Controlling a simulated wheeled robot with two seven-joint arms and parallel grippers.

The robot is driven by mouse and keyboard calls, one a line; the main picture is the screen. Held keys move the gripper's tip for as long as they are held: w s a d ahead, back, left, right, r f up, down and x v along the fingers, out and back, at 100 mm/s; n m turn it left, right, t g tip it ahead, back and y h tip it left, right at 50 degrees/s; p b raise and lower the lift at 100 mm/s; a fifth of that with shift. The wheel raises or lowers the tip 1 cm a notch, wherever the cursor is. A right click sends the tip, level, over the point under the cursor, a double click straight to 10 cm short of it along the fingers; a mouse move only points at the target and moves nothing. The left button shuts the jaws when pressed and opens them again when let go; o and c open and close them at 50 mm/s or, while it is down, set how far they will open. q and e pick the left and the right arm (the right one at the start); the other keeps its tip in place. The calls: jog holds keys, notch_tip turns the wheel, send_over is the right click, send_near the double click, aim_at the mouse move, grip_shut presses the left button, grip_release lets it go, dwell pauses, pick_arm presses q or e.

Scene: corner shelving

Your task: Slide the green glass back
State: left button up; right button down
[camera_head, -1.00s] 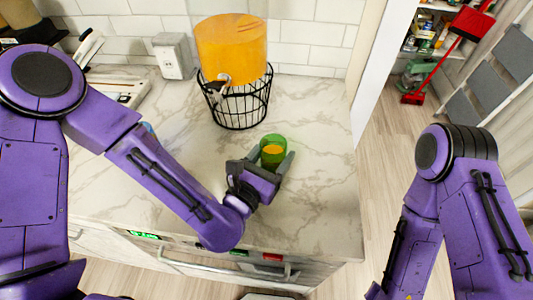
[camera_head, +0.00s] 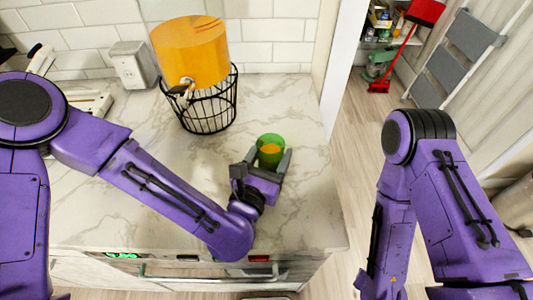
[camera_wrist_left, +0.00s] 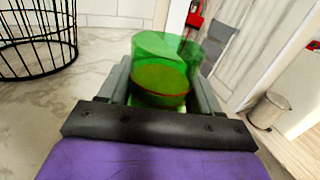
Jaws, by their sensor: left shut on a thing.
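The green glass (camera_head: 271,141) stands upright on the marble counter (camera_head: 300,205), toward its right side, with orange-looking contents. It also shows in the left wrist view (camera_wrist_left: 160,75), between the two grey fingers. My left gripper (camera_head: 269,160) reaches it from the front and is shut on it, one finger on each side. The lower part of the glass is hidden behind the gripper in the wrist view. My right arm (camera_head: 395,210) hangs at the right beyond the counter; its gripper is out of view.
A black wire basket (camera_head: 208,108) with an orange cylinder (camera_head: 190,52) above it stands behind and left of the glass. A white outlet box (camera_head: 133,65) is at the tiled wall. Counter between glass and wall is clear.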

dwell(0.4)
pick_arm(q)
jog(key=shift+b, duration=0.4)
jog(key=o, duration=1.4)
